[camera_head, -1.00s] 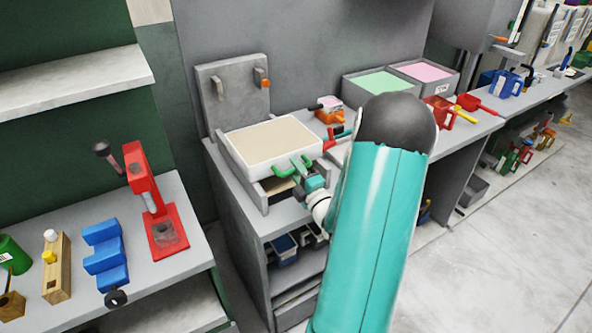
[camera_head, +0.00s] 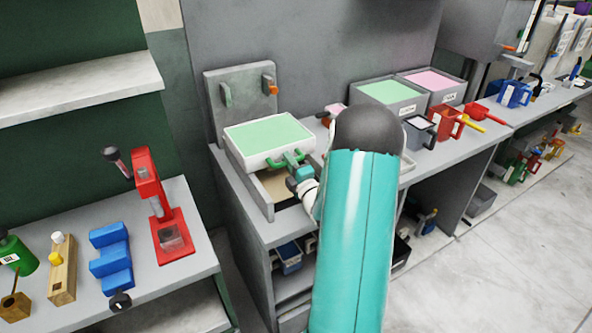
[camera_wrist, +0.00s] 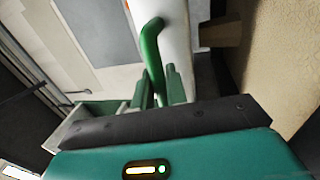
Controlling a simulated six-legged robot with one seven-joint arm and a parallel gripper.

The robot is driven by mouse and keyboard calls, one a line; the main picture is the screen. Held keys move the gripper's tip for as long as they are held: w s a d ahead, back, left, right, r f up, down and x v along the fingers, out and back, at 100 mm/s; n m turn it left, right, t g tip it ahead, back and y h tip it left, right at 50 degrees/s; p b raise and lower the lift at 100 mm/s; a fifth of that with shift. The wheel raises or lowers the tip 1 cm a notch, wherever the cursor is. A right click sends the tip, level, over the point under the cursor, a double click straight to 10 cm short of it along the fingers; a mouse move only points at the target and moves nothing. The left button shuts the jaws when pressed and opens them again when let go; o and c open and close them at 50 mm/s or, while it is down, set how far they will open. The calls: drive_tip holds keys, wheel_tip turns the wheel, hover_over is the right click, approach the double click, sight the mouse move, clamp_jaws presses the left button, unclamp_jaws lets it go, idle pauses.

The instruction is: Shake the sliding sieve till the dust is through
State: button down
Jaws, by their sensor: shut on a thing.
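The sliding sieve (camera_head: 268,151) is a white-rimmed tray on a grey stand on the bench. Its surface shows pale green, with no beige layer visible on it. A green handle (camera_head: 285,161) is on its front side. My gripper (camera_head: 297,172) is shut on this handle. Below and in front of the sieve, beige material (camera_head: 279,189) shows inside the grey stand (camera_head: 255,193). In the wrist view, the green handle (camera_wrist: 152,48) runs up from my gripper (camera_wrist: 157,95) beside the white sieve wall (camera_wrist: 177,40). Beige material (camera_wrist: 262,60) shows at the right. My arm hides the sieve's right surroundings.
A grey back plate with pegs (camera_head: 241,97) stands behind the sieve. A red press (camera_head: 162,205) stands on the separate left bench.

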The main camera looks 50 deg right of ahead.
drive_tip(key=shift+w+d+r, duration=0.1)
drive_tip(key=shift+w, duration=0.05)
drive_tip(key=c, duration=1.8)
unclamp_jaws()
drive_tip(key=o, duration=0.3)
drive_tip(key=shift+w, duration=0.15)
drive_tip(key=shift+s, duration=0.2)
drive_tip(key=v, duration=1.3)
drive_tip(key=shift+s, duration=0.35)
